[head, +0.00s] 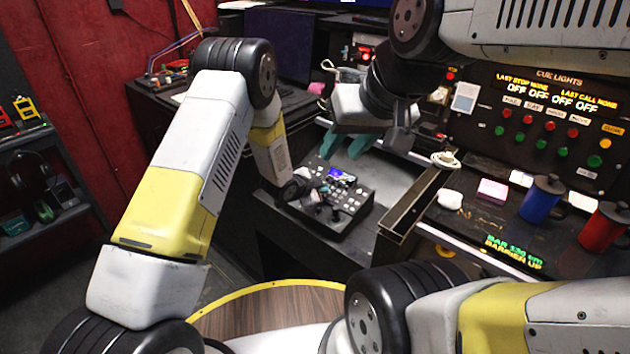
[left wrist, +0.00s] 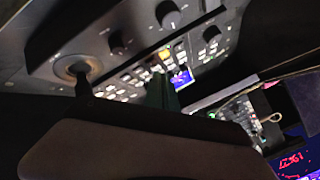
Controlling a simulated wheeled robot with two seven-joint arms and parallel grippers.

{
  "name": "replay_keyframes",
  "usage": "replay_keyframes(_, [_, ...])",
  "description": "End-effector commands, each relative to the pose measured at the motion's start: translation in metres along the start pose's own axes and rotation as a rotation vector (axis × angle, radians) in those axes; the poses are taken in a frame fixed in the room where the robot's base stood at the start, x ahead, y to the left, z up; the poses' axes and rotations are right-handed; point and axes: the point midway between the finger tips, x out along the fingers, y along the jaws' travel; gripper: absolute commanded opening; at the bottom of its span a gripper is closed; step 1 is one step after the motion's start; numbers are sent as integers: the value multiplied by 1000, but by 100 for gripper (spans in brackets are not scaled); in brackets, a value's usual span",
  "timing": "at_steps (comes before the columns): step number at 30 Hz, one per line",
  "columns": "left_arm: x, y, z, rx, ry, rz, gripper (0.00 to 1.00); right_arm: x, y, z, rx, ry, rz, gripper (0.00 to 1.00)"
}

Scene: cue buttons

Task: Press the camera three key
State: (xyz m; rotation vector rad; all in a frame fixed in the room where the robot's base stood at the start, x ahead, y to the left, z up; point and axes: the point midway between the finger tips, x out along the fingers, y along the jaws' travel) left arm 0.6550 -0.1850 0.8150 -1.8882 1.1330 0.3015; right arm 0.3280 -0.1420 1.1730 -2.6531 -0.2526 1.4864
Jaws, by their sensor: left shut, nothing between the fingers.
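The black control console (head: 345,222) sits on the desk in the middle of the head view, with a lit blue screen (head: 342,174) and rows of small keys. It also fills the upper left wrist view (left wrist: 45,45), with knobs, a joystick and lit keys. Key labels are too small to read, so I cannot tell which is camera three. My left gripper (head: 318,187) is over the console's left part, partly hidden by its wrist. Its shut green fingers (left wrist: 162,93) show close to the screen and keys; contact is unclear. My right gripper (head: 346,145) is open and empty, higher up behind the console.
Farther right are the cue lights panel (head: 545,125), a blue mug (head: 540,200) and a red mug (head: 603,228). A shelf with headsets (head: 40,215) stands at the left.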

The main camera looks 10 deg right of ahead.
Motion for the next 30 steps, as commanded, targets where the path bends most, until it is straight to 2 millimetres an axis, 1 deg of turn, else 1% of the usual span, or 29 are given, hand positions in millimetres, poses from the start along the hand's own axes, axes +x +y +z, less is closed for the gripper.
replay_keyframes(9, [6,4,4,0,0,0,0,0,0,0,0,0,0,36])
replay_keyframes(30, [8,6,6,0,0,0,0,0,0,0,0,0,0,36])
